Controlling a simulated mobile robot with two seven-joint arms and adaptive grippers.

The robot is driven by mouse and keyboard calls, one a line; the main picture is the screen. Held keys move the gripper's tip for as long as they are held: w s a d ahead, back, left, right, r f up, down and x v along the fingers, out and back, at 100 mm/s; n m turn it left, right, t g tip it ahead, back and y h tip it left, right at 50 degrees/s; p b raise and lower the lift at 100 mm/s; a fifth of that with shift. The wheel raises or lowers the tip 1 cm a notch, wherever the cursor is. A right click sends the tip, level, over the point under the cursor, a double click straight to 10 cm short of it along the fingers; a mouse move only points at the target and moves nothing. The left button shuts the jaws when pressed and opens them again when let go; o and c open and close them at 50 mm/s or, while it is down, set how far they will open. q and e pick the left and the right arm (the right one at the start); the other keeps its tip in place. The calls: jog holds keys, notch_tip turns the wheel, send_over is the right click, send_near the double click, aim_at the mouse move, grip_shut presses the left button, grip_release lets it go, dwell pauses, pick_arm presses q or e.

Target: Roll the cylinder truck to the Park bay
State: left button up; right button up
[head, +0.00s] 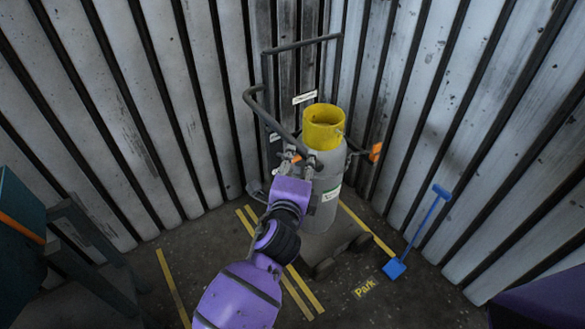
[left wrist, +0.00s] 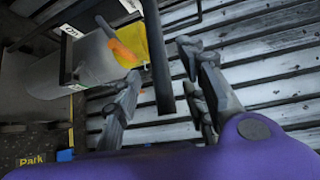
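The cylinder truck (head: 341,36) stands in the wall corner in the head view, carrying a grey cylinder (head: 325,215) with a yellow collar (head: 324,128). Its dark curved handle bar (head: 262,112) comes toward me on the left. My left gripper (head: 300,166) is at the handle, in front of the cylinder. In the left wrist view the fingers of my left gripper (left wrist: 160,95) are apart, with the dark bar (left wrist: 157,60) between them and gaps showing. The yellow "Park" lettering (head: 366,288) is on the floor in front of the truck's base, beside yellow lines (head: 368,231). My right gripper is out of view.
Ribbed grey walls (head: 110,95) close in behind the truck on both sides. A blue long-handled shovel (head: 421,230) leans on the right wall near the lettering. A teal and orange unit (head: 20,215) stands at the left edge beside a dark frame (head: 85,240).

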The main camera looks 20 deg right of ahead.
pick_arm(q)
jog(key=v, duration=0.4)
jog(key=shift+s+a, duration=0.25)
jog(key=shift+s, duration=0.1)
jog(key=s+a+f+n+g+y+p, duration=0.1)
jog(key=s+a+f+n, duration=0.3)
jog(key=a+n, duration=0.3)
jog(key=s+a+f+n+g+y+p, duration=0.1)
jog(key=s+a+f+n+y+p, duration=0.1)
jog(key=s+a+f+n, duration=0.5)
jog(key=s+a+f+n+y+p, duration=0.1)
jog(key=s+a+f+n, duration=0.1)
jog(key=a+n, duration=0.5)
jog(key=s+a+f+n+g+y+p, duration=0.1)
jog(key=s+a+f+n+g, duration=0.1)
jog(key=s+a+f, duration=0.2)
jog(key=s+a+f+n+g+y+p, duration=0.1)
jog(key=s+a+f, duration=0.3)
jog(key=s+a, duration=0.7)
jog(key=s+y+p, duration=0.1)
jog(key=s, duration=0.6)
jog(key=shift+s+a+n+g, duration=0.25)
jog(key=shift+s+n+g, duration=0.15)
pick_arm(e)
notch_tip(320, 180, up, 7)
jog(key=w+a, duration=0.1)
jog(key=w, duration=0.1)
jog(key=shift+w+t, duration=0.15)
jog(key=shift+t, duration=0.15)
